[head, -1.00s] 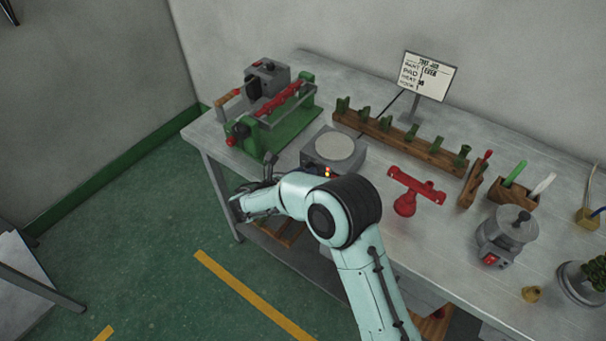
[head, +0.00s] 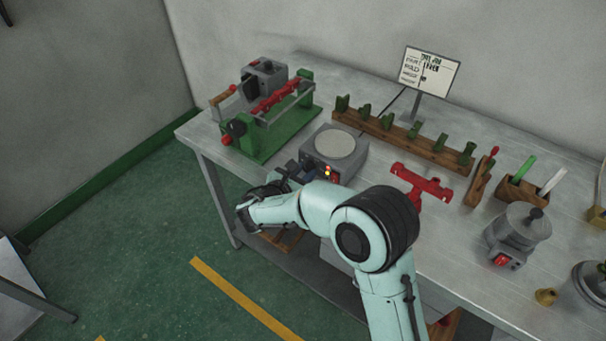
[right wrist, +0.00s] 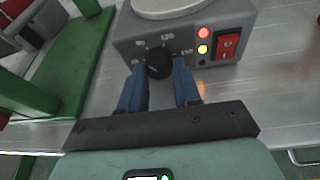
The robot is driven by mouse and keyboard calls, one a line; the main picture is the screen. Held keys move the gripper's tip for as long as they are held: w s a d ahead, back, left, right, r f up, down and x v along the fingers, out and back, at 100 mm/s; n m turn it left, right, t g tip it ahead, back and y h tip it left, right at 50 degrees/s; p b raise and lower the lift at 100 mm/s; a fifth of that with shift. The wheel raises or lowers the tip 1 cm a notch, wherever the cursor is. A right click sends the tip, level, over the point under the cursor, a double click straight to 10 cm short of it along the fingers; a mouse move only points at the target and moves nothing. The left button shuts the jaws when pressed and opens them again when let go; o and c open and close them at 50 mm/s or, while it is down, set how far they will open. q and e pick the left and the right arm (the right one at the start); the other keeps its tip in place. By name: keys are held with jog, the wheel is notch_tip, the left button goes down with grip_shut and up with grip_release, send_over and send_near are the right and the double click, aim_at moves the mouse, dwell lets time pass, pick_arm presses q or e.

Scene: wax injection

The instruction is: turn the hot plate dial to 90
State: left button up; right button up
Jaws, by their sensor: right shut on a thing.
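The hot plate (head: 319,162) is a grey box with a round pale top, standing near the front edge of the bench; it also shows in the right wrist view (right wrist: 228,20). Its black dial (right wrist: 158,64) is on the front face, with small white numbers around it that are too blurred to read surely. The dial's exact setting cannot be told. My right gripper (right wrist: 160,82) has its two blue fingers on either side of the dial and is shut on it. In the head view the right gripper (head: 298,173) is at the hot plate's front, partly hidden. My left gripper is not in view.
A red switch (right wrist: 228,46) and lit red and yellow lamps (right wrist: 203,41) sit right of the dial. A green-framed machine (head: 285,128) stands left of the hot plate. A red T-shaped part (head: 420,181) and a wooden rack (head: 400,140) are to the right.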

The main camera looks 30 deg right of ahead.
dwell(0.3)
jog(key=o, duration=0.7)
jog(key=shift+o, duration=0.2)
jog(key=v, duration=1.3)
jog(key=shift+a+p, duration=0.2)
jog(key=shift+p, duration=0.2)
jog(key=shift+s, duration=0.1)
